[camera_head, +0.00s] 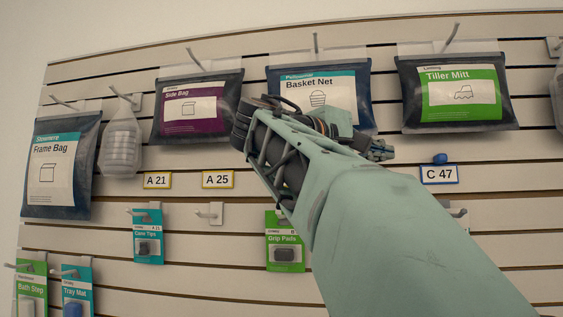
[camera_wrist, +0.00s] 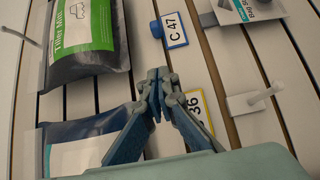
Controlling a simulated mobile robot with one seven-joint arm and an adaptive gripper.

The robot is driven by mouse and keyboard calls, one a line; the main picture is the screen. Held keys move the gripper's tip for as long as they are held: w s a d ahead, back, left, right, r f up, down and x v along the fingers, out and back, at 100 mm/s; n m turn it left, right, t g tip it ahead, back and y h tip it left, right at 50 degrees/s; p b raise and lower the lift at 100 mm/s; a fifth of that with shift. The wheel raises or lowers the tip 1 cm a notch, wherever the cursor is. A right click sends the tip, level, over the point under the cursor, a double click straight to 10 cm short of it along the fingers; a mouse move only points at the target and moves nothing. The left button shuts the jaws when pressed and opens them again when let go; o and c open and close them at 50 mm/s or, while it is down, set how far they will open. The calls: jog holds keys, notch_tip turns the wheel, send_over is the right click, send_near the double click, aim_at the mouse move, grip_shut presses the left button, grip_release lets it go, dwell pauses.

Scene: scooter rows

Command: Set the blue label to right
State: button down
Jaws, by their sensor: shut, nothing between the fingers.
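The blue label (camera_head: 440,174) is a white card reading "C 47" in a blue frame, with a small blue knob (camera_head: 440,158) above it. It sits on a wall slat below the Tiller Mitt bag. In the wrist view the blue label (camera_wrist: 174,30) and its knob (camera_wrist: 156,29) show beyond the fingertips. My gripper (camera_head: 384,150) is shut and empty, to the left of the blue label and apart from it. In the wrist view my gripper (camera_wrist: 157,78) is beside a yellow label (camera_wrist: 200,108) that reads "36" in part; a finger hides some of it.
Yellow labels A 21 (camera_head: 157,180) and A 25 (camera_head: 218,179) are on the same row to the left. The Tiller Mitt bag (camera_head: 461,112) and Basket Net bag (camera_head: 345,82) hang above. In the wrist view a bare hook (camera_wrist: 265,97) sticks out below the label row.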

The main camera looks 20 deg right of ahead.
jog(key=p, duration=0.1)
send_near(434, 158)
jog(key=w, duration=0.1)
jog(key=w+d, duration=0.1)
jog(key=w, duration=0.1)
jog(key=shift+w+d+r, duration=0.15)
jog(key=shift+w+d, duration=0.05)
jog(key=shift+d, duration=0.05)
jog(key=d, duration=0.1)
jog(key=s+d, duration=0.1)
jog(key=d, duration=0.1)
jog(key=shift+s+d+p, duration=0.35)
jog(key=shift+d+p, duration=0.05)
jog(key=shift+d, duration=0.15)
